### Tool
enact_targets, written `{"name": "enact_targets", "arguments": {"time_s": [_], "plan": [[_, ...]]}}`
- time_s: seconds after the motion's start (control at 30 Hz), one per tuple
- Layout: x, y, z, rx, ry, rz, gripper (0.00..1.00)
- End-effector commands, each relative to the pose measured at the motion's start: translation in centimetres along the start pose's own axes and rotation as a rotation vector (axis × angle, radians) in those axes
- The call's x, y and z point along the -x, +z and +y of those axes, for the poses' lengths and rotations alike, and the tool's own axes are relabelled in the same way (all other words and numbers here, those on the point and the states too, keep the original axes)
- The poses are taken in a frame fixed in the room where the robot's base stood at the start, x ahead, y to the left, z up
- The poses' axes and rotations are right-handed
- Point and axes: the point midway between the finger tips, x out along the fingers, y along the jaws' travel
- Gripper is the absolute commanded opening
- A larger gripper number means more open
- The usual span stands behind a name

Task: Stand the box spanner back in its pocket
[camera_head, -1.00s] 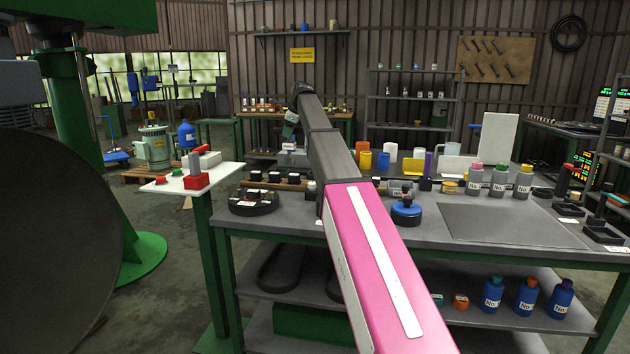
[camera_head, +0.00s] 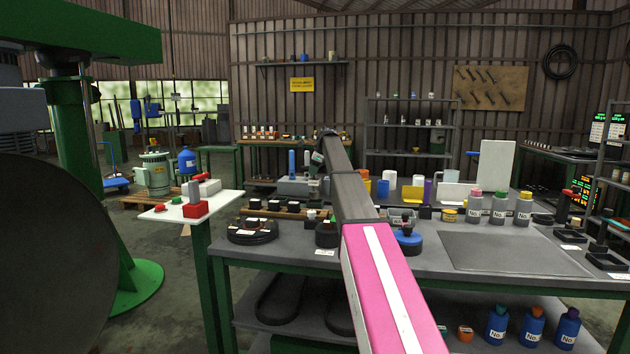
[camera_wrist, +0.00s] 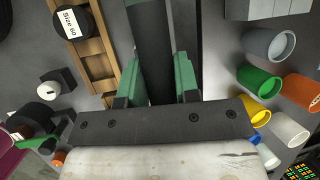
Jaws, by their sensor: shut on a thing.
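My gripper (camera_wrist: 156,72) has green fingers, shut on both sides of a dark grey tube (camera_wrist: 150,30), which looks like the box spanner. The tube runs away from the fingers towards the top edge of the wrist view, and its far end is out of frame. In the head view my gripper (camera_head: 318,158) is small, at the far end of my arm above the back of the bench, and the spanner in it cannot be made out. I cannot pick out the spanner's pocket in either view.
A wooden rack (camera_wrist: 93,50) with a black "Size 60" piece (camera_wrist: 76,22) lies left of the tube. Several cups, including a green cup (camera_wrist: 259,80), stand to the right. The grey bench (camera_head: 470,270) has a bare flat area at right. Labelled bottles (camera_head: 499,207) stand behind it.

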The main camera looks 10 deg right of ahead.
Motion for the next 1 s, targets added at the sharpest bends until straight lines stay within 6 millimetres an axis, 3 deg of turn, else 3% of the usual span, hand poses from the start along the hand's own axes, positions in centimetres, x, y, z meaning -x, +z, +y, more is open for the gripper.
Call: {"name": "enact_targets", "arguments": {"time_s": [0.2, 0.5, 0.87, 0.9, 0.97, 1.0], "plan": [[-0.7, -0.7, -0.2, 0.0, 0.0, -0.001, 0.0], [-3.8, -1.9, 0.5, -0.001, 0.0, -0.001, 0.0], [-4.0, -2.1, 0.5, 0.0, 0.0, -0.001, 0.0], [-4.2, -2.1, 0.5, 0.0, 0.001, 0.0, 0.33], [-4.1, -2.1, 0.5, 0.0, 0.001, 0.0, 0.52], [-4.1, -2.1, 0.5, 0.0, 0.001, 0.0, 0.55]]}}
